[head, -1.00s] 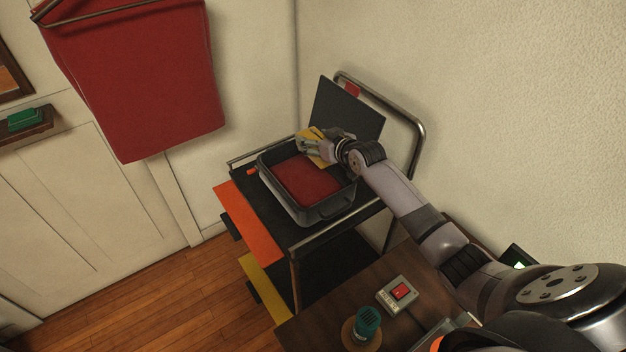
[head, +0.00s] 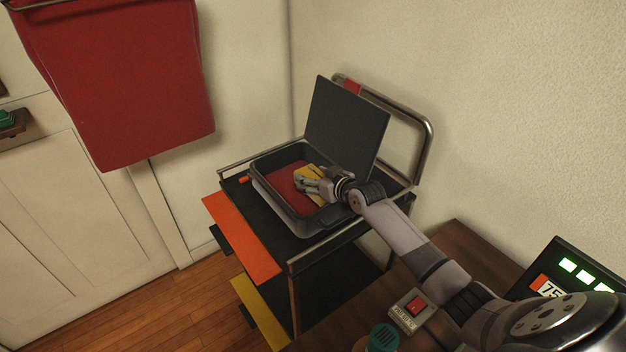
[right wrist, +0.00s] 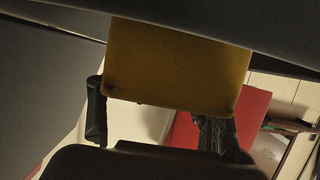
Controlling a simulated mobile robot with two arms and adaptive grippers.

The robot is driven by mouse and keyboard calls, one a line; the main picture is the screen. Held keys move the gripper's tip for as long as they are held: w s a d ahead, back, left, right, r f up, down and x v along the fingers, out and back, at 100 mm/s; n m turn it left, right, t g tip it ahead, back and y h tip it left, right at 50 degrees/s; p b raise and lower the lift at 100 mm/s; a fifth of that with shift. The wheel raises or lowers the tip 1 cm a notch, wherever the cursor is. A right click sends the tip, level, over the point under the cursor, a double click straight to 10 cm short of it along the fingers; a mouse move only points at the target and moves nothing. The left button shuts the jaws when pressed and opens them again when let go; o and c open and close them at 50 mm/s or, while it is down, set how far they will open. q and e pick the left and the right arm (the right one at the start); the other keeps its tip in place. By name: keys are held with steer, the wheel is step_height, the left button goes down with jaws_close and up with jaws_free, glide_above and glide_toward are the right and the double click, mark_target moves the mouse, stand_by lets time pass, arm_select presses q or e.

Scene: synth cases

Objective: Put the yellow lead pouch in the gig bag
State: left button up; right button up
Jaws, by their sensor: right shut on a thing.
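The gig bag (head: 275,208) is an open dark case on the cart, with a red inside (head: 283,180) and its dark lid (head: 345,125) raised at the back. My right gripper (head: 309,186) is shut on the yellow lead pouch (head: 308,171), over the right part of the red inside. I cannot tell whether the pouch touches the bottom. In the right wrist view the pouch (right wrist: 178,65) is a flat yellow piece across the fingers (right wrist: 155,122). The fingers and arm hide part of the pouch and of the case's right side. My left gripper is not in view.
The black cart (head: 240,195) has a metal rail and orange (head: 240,238) and yellow panels at its side. A wooden table in front holds a red-button box (head: 410,308), a teal jar (head: 383,339) and a lit display (head: 570,275). A red cloth (head: 140,80) hangs at left.

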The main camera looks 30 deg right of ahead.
steer(key=shift+s, duration=0.15)
steer(key=shift+f+b, duration=0.45)
steer(key=shift+f, duration=0.05)
steer(key=o, duration=1.2)
steer(key=shift+o, duration=0.2)
steer(key=shift+r, duration=0.2)
steer(key=s+r+p, duration=0.1)
steer(key=r+p, duration=0.1)
steer(key=p, duration=0.1)
steer(key=shift+s+d, duration=0.15)
steer(key=shift+s, duration=0.2)
steer(key=p+v, duration=0.8)
steer(key=v, duration=0.2)
steer(key=shift+f+p, duration=0.2)
steer(key=shift+p, duration=0.15)
